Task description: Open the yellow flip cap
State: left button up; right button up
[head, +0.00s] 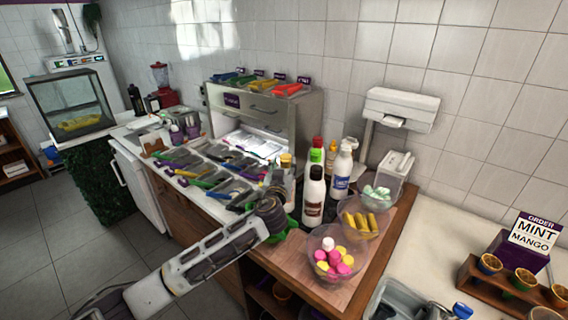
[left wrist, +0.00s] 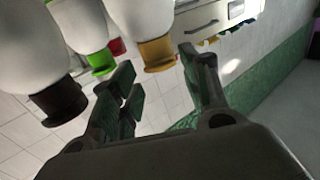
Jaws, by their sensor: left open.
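The yellow cap (head: 286,160) tops a white bottle (head: 288,185) at the left of a bottle group on the counter. In the left wrist view, which is upside down, the yellow cap (left wrist: 157,54) shows beyond my fingertips, roughly in line with the gap. It looks shut. My left gripper (left wrist: 156,68) is open and empty, with green finger pads. In the head view, my left gripper (head: 280,226) is low in front of the bottles, partly hidden by its own wrist. Contact with the cap cannot be told. My right gripper is not in view.
Clear bowls of toppings (head: 328,274) stand to the right. Topping trays (head: 232,188) lie to the left, before a metal dispenser cabinet (head: 300,125).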

pick_arm(q)
jog(key=shift+w, duration=0.95)
grip_shut()
